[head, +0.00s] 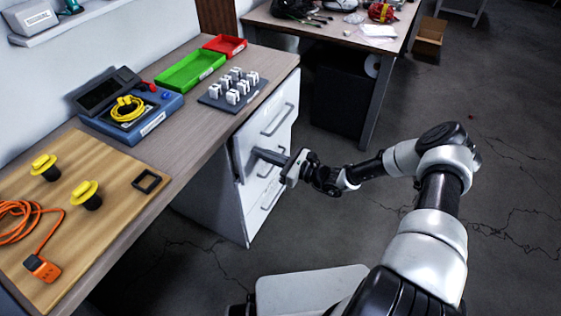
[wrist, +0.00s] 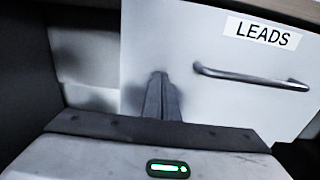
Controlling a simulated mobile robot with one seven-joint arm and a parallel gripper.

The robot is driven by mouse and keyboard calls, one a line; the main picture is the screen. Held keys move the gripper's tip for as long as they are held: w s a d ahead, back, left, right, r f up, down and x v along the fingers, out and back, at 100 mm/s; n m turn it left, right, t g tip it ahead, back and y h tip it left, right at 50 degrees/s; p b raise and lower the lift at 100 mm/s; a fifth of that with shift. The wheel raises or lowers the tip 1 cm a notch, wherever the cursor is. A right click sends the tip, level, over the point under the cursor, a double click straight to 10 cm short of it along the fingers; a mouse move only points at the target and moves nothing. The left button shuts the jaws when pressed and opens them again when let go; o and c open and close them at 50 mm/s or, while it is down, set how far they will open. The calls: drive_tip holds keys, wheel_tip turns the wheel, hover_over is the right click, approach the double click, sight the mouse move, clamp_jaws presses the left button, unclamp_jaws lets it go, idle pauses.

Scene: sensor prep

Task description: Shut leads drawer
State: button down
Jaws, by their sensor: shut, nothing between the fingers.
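The leads drawer (head: 250,136) is the white upper drawer front in the cabinet under the bench. In the wrist view its front (wrist: 210,95) carries a LEADS label (wrist: 262,34) above a grey bar handle (wrist: 250,76). My gripper (head: 256,153) is shut and empty, with its fingers pointing at this front. In the wrist view the fingertips (wrist: 158,76) are at or very close to the front, left of the handle; I cannot tell whether they touch. The front's left edge seems to stand a little proud of the cabinet; any remaining gap is unclear.
Lower drawers (head: 262,205) with bar handles sit below. The wooden bench top (head: 185,130) above holds a blue case (head: 150,120), a green tray (head: 190,70), a red tray (head: 225,44) and a grey block with white pieces (head: 212,98).

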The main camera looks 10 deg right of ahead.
drive_tip(key=x, duration=0.3)
drive_tip(key=shift+w+a+r, duration=0.15)
drive_tip(key=shift+a, duration=0.1)
idle(0.4)
drive_tip(key=p+v, duration=0.1)
drive_tip(key=v, duration=1.3)
drive_tip(key=shift+d, duration=0.2)
